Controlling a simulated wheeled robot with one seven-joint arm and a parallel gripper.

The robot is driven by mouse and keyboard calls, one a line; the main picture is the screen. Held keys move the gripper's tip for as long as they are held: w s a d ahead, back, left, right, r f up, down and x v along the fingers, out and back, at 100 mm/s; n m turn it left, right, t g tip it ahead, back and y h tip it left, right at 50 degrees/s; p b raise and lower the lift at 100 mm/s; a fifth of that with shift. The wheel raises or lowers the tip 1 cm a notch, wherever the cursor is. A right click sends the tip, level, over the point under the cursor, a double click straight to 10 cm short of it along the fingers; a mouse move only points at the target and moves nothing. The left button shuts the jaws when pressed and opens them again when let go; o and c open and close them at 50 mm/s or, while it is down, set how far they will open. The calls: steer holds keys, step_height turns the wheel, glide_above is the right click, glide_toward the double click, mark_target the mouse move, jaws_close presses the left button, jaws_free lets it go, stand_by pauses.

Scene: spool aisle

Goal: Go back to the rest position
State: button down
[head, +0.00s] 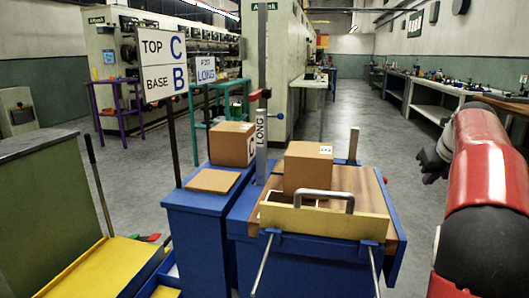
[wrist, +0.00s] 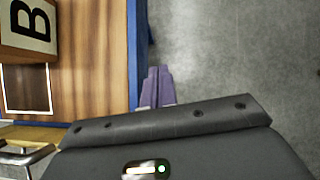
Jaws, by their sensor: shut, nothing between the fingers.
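My gripper (head: 431,178) is at the right in the head view, at the end of my red and black arm. It is empty and apart from the blue bench. In the wrist view its two purple fingers (wrist: 156,86) are together, with nothing between them. They hang beside the bench's blue edge, partly over grey floor. A cardboard box (head: 307,167) stands on the bench's wooden top (head: 360,182). In the wrist view a box (wrist: 30,25) shows a large letter B.
Another cardboard box (head: 232,143) marked C sits on a blue stand (head: 200,205) left of the bench. A sign (head: 162,62) reads TOP C, BASE B. A grey handle (head: 312,196) rises at the bench front. Open floor (head: 390,150) lies behind my gripper.

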steer(key=s+a+f+n+y, duration=0.1)
steer(key=s+a+f+n, duration=0.1)
steer(key=s+a+n, duration=1.35)
steer(key=s+a+f+n, duration=0.5)
steer(key=s+n, duration=0.3)
steer(key=n, duration=0.2)
steer(key=s+a+f+n+g, duration=0.1)
steer(key=s+a+f+n, duration=0.5)
steer(key=s+n, duration=0.3)
steer(key=shift+a+f+n, duration=0.2)
steer(key=shift+f+n, duration=0.3)
steer(key=shift+n, duration=0.45)
